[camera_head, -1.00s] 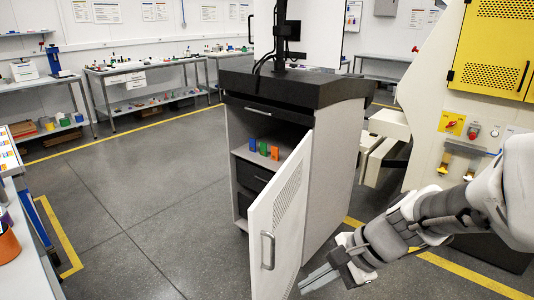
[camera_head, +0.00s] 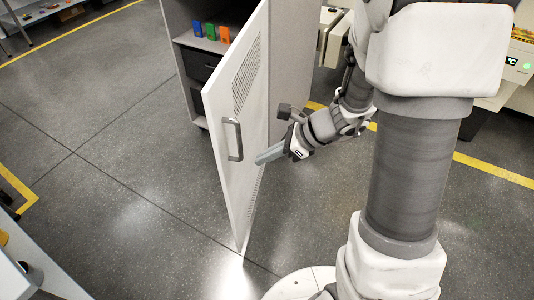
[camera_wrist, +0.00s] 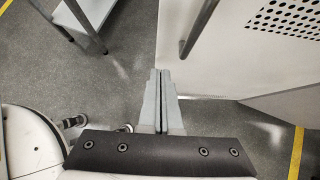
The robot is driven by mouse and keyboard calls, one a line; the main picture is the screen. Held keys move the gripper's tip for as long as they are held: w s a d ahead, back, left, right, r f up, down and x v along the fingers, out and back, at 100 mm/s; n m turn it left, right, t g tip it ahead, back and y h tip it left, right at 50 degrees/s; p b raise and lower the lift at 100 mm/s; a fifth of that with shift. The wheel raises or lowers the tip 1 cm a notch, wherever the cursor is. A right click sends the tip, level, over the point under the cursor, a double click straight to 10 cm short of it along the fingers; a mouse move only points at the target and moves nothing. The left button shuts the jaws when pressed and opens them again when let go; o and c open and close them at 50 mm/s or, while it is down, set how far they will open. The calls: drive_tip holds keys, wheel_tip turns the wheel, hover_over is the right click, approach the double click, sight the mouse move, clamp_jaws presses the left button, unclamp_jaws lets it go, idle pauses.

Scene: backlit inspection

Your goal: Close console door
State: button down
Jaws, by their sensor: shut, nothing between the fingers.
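The console door (camera_head: 238,105) is a white panel with a perforated patch, standing open from the front of the grey console (camera_head: 290,50). Its grey bar handle (camera_head: 232,140) is near the free edge. In the wrist view the door (camera_wrist: 225,65) fills the upper right, with the handle (camera_wrist: 197,28) above and right of my fingers. My gripper (camera_head: 260,157) is shut and empty, its fingertips in front of the door's handle-side face, right of and slightly below the handle. In the wrist view the fingers (camera_wrist: 160,75) lie together near the door's edge. I cannot tell whether they touch it.
Blue, green and orange blocks (camera_head: 211,31) stand on the console's open shelf, above dark drawers (camera_head: 200,64). A worktable edge (camera_head: 35,265) is at the lower left. The floor (camera_head: 120,150) left of the door is clear.

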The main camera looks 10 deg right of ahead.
sight(224, 167)
drive_tip(key=w+a+f+b, duration=0.1)
drive_tip(key=a, duration=0.1)
drive_tip(key=a+f, duration=0.2)
drive_tip(key=w+a+f+b, duration=0.1)
drive_tip(key=a, duration=0.2)
drive_tip(key=shift+w+f+b, duration=0.15)
drive_tip(key=shift+w+b, duration=0.15)
drive_tip(key=shift+w+a, duration=0.15)
drive_tip(key=shift+a, duration=0.2)
drive_tip(key=shift+a, duration=0.1)
